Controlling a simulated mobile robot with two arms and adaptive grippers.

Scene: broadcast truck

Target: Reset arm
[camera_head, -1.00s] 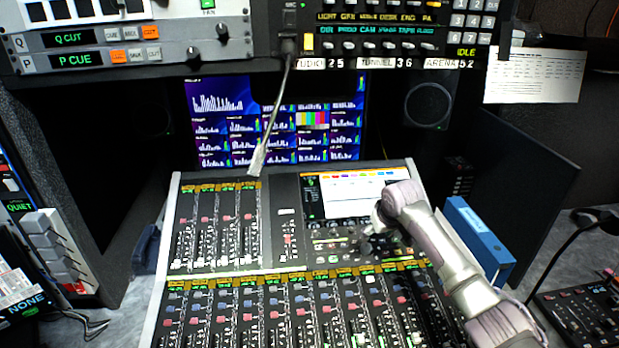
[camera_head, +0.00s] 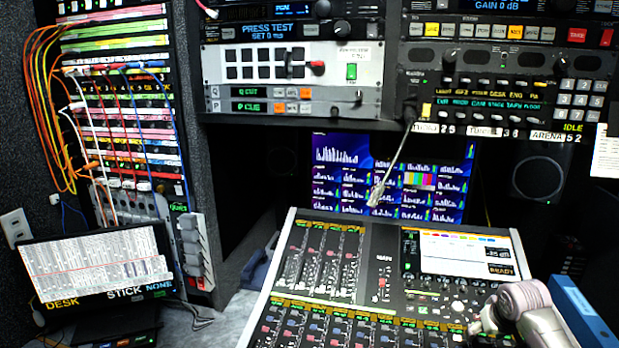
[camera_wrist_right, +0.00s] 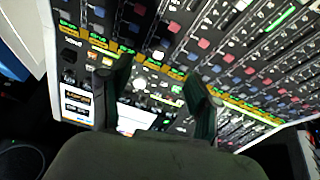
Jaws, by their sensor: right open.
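My right gripper (camera_head: 478,318) is at the lower right of the head view, over the mixing console (camera_head: 378,240), near the knobs below its screen. In the right wrist view, the two dark fingers of my right gripper (camera_wrist_right: 160,95) stand apart with nothing between them. Console faders, buttons and the lit screen (camera_wrist_right: 90,108) show beyond them. I cannot tell how high the fingers are above the panel. My left gripper is in neither current view.
A blue binder (camera_head: 585,312) stands just right of my right arm. A patch bay with many cables (camera_head: 120,125) and a small display (camera_head: 100,265) are at the left.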

